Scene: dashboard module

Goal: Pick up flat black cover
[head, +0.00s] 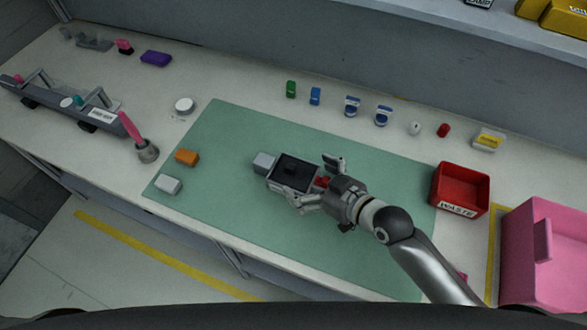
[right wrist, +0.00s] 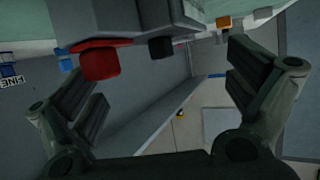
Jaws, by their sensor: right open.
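The flat black cover (head: 291,171) lies on a small grey unit near the middle of the green mat in the head view. A darker raised spot shows on its top. My right gripper (head: 316,181) is open at the right end of this unit, one finger on the far side and one on the near side. A red block (head: 322,182) shows between the fingers. In the right wrist view the open fingers (right wrist: 165,92) are spread, with the red block (right wrist: 100,62) and a small black part (right wrist: 160,47) beyond them. Contact cannot be told. My left gripper is not visible.
The green mat (head: 230,130) also holds an orange block (head: 187,157) and a white block (head: 168,184). Several small items line the back. A red waste bin (head: 461,190) and a pink bin (head: 545,250) stand right. The dashboard module (head: 65,103) is far left.

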